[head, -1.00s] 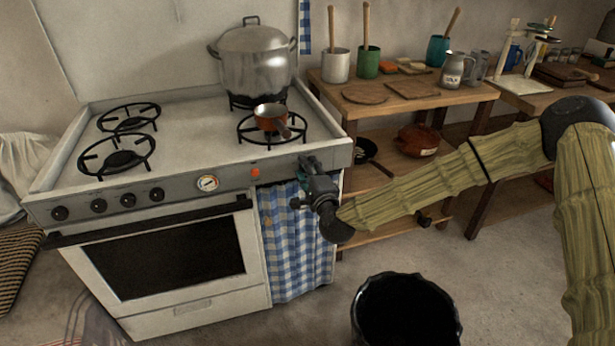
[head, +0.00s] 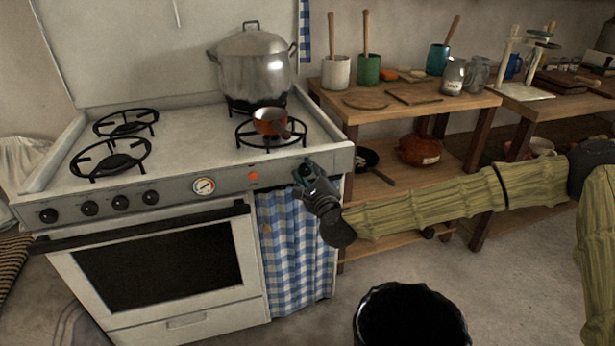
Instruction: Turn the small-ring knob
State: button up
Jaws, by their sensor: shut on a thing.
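The white stove (head: 225,184) stands at the left with a row of dark knobs (head: 89,208) along its front panel. My gripper (head: 303,174) is at the right end of that panel, its fingertips against the panel and shut on a small knob there. The fingers hide most of that knob, so its mark and angle cannot be seen. A small orange-brown pan (head: 270,121) sits on the front right burner ring (head: 246,134), just above and behind my gripper.
A large lidded pot (head: 252,68) stands on the back right burner. A blue checked curtain (head: 290,245) hangs below my gripper. A wooden shelf table (head: 440,105) with pots and boards is at the right. A black bin (head: 365,310) stands on the floor in front.

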jog(key=shift+f, duration=0.1)
dwell(0.3)
jog(key=o, duration=1)
jog(key=shift+o, duration=0.2)
jog(key=shift+s, duration=0.1)
jog(key=v, duration=1.2)
